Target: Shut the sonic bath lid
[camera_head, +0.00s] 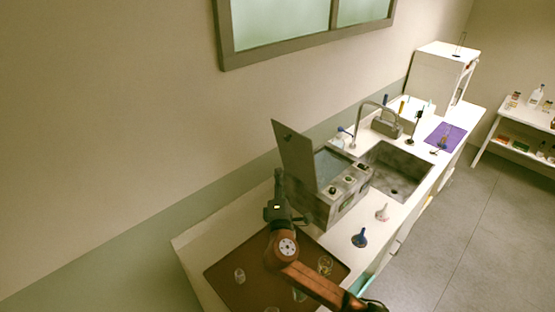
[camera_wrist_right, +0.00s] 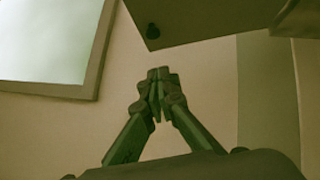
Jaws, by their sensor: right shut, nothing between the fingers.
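The sonic bath (camera_head: 322,206) is a grey speckled box with knobs on its front, standing on the counter. Its lid (camera_head: 293,156) is a flat grey panel standing steeply open on the bath's left side. The bath's open top shows pale inside. My right gripper (camera_head: 279,180) is beside the lid's left, outer face, low near its edge; I cannot tell whether it touches. In the right wrist view my gripper (camera_wrist_right: 157,82) has its fingertips together and empty. A dark panel, seemingly the lid (camera_wrist_right: 195,18), is above them. My left gripper is out of view.
A brown mat (camera_head: 225,275) with several glass pieces lies under my right arm. Two small flasks, one blue (camera_head: 360,238), stand in front of the bath. A sink (camera_head: 395,175) with a tap is beyond it. The wall and window (camera_head: 285,20) are behind.

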